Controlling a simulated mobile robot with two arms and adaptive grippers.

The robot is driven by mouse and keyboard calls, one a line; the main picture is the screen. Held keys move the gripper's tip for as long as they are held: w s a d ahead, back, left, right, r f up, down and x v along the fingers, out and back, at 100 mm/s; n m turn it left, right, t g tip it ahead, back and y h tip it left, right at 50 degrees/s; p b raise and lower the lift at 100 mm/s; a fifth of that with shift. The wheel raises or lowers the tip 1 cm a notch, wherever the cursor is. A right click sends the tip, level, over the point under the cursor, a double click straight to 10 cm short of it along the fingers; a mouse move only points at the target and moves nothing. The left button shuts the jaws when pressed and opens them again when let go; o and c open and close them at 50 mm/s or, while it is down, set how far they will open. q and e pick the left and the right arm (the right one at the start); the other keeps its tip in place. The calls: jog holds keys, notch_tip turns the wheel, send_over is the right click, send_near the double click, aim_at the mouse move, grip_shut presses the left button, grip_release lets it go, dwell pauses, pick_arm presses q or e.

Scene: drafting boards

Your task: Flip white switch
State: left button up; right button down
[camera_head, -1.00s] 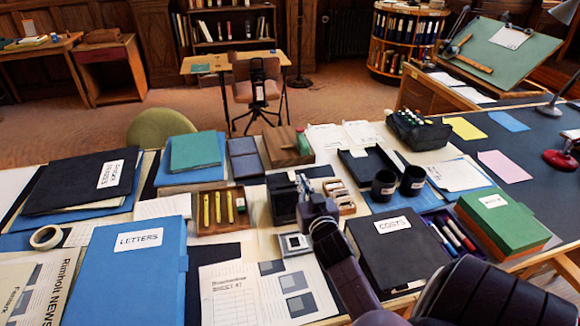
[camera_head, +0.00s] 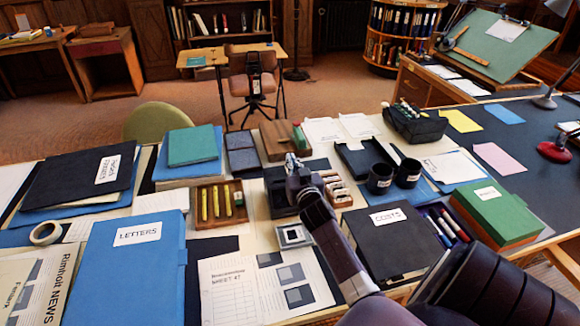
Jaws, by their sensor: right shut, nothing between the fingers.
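The white switch (camera_head: 293,236) is a small square plate with a pale frame and a darker inner part. It lies on the desk, between the tray of yellow markers and the black COSTS folder. My right arm comes in from the lower right and passes just right of the switch. My right gripper (camera_head: 291,160) is shut and empty, farther back than the switch and in front of the brown wooden box. It appears raised above a black box (camera_head: 279,194), partly covering it. I cannot tell which way the switch is set. My left gripper is not in view.
A wooden tray (camera_head: 221,220) with yellow markers stands left of the switch. The COSTS folder (camera_head: 410,244), two black cups (camera_head: 379,179) and a green box (camera_head: 494,214) are at right. A blue LETTERS folder (camera_head: 128,270) is at left. A printed sheet (camera_head: 232,291) lies in front.

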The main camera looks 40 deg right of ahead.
jog(key=w+f, duration=0.1)
jog(key=d+f, duration=0.1)
jog(key=shift+w+f, duration=0.35)
jog(key=shift+f, duration=0.05)
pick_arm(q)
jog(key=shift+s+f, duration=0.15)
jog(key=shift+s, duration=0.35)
pick_arm(e)
jog(key=shift+w+f, duration=0.1)
jog(key=shift+f, duration=0.55)
